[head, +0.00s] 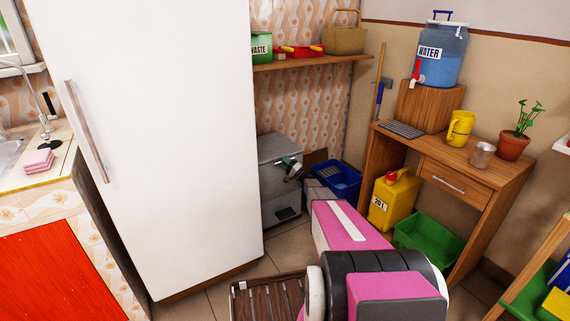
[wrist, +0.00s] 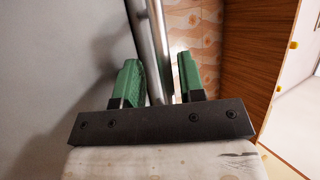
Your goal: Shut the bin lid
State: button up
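A grey metal box (head: 281,202) stands on the floor right of the fridge, partly hidden by it. It may be the bin; I cannot tell whether its top is a lid or how far it is open. A green tub marked WASTE (head: 261,48) sits on the wall shelf. My gripper (head: 287,163) is at the upper right of the grey box, small in the head view. In the wrist view, my green fingers (wrist: 160,78) are apart, on either side of a steel bar (wrist: 158,45). A gap shows between the bar and the right finger.
A white fridge (head: 160,130) fills the left. A blue crate (head: 336,180), yellow jerrycan (head: 393,200) and green crate (head: 428,240) stand near the wooden desk (head: 510,190). A slatted wooden item (head: 268,298) lies in front. Little bare floor shows between them.

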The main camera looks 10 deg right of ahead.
jog(key=v, duration=1.1)
